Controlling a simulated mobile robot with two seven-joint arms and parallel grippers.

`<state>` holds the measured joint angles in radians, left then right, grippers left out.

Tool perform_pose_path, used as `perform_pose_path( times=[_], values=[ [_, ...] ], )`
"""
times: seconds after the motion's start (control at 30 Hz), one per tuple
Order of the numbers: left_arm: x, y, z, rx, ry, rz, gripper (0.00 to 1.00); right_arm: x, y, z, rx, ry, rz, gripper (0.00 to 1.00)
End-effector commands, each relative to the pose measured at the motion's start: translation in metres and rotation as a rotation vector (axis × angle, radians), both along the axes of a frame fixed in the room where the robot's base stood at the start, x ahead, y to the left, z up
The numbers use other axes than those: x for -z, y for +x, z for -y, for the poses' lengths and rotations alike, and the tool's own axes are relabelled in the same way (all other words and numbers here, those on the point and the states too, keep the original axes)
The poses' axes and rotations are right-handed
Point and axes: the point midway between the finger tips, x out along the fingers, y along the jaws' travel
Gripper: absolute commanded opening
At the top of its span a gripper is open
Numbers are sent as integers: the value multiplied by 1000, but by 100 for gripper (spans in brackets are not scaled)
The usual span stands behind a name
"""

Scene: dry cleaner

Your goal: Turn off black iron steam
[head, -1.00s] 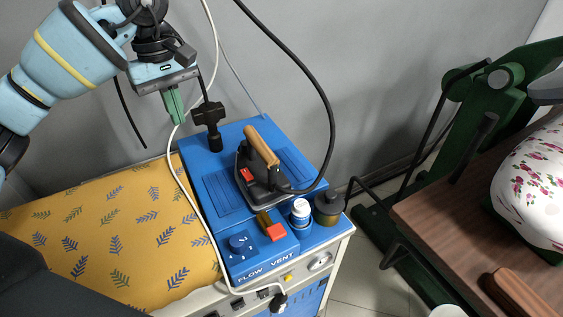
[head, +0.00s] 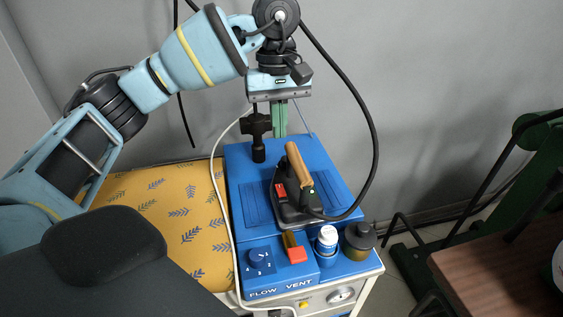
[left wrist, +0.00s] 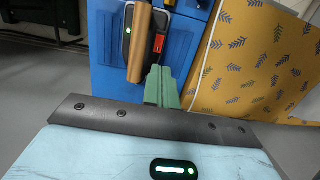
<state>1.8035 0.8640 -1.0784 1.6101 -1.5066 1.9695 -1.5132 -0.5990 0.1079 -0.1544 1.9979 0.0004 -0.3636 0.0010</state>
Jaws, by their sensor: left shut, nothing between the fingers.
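The black iron (head: 291,213) rests on top of the blue ironing station (head: 243,171). It has a wooden handle (head: 300,164) and a red switch (head: 280,190) on its left side. In the left wrist view the handle (left wrist: 140,45), red switch (left wrist: 159,43) and a small lit green light (left wrist: 128,30) show just beyond my fingers. My left gripper (head: 280,134) has green fingers, pointing down, shut and empty. It is behind the iron, apart from it in the head view. The fingers also show in the left wrist view (left wrist: 162,84). My right gripper is not in view.
The station's front has a blue flow knob (head: 262,258) and a red vent switch (head: 297,254). A white bottle (head: 327,240) and a dark jar (head: 358,240) stand beside them. A black post (head: 257,136) rises near my fingers. A black cable arcs right of the iron.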

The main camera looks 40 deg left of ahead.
Motion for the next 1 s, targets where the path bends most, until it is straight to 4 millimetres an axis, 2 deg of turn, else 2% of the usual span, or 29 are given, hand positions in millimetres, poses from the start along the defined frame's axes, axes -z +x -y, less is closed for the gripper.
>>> perform_pose_path(
  times=[0.17, 0.5, 0.7, 1.0],
  values=[
    [22, -3, 1, -1, 2, -4, 0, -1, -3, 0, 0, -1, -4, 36],
    [84, -8, 7, -1, 2, -4, 0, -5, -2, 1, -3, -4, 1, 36],
    [114, -10, 10, -2, 1, -1, 0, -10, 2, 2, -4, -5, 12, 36],
    [135, -11, 12, -2, 0, 0, 0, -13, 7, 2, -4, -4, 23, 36]
  ],
)
